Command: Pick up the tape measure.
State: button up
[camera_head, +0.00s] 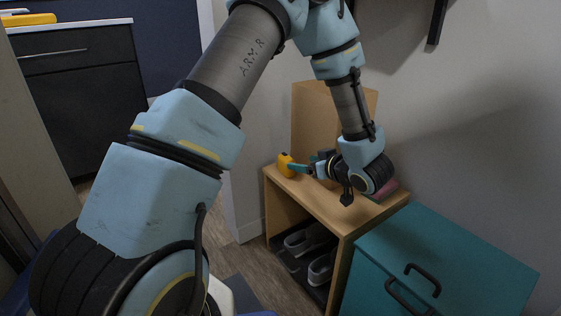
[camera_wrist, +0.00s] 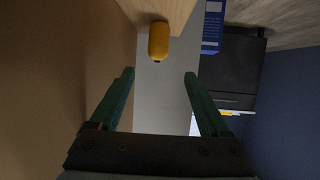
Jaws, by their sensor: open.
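The tape measure (camera_head: 286,165) is yellow and sits near the left end of the top of a wooden shoe bench (camera_head: 326,205) in the head view. In the wrist view the yellow tape measure (camera_wrist: 158,41) is at the top, ahead of and between my fingers, with a gap to the fingertips. My gripper (camera_head: 293,167) is just to the right of the tape measure, low over the bench top. In the wrist view my gripper (camera_wrist: 160,75) has its two teal fingers spread apart with nothing between them.
Several shoes (camera_head: 306,239) stand on the shelf under the bench top. A teal cabinet (camera_head: 450,255) with black handles is to the right. A reddish item (camera_head: 385,190) lies behind my wrist. A dark cabinet (camera_head: 80,90) is at the far left. Walls close in behind the bench.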

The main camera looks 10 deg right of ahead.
aim_at(289, 158)
jog(key=b+x, duration=0.1)
jog(key=x, duration=0.4)
jog(key=shift+w+a+b, duration=0.1)
jog(key=shift+w+b, duration=0.05)
jog(key=shift+b, duration=0.2)
jog(key=b+x, duration=0.1)
jog(key=x, duration=0.1)
jog(key=b+x, duration=0.1)
jog(key=x, duration=0.2)
jog(key=shift+w+b, duration=0.3)
jog(key=shift+b, duration=0.1)
jog(key=shift+w, duration=0.3)
grip_shut()
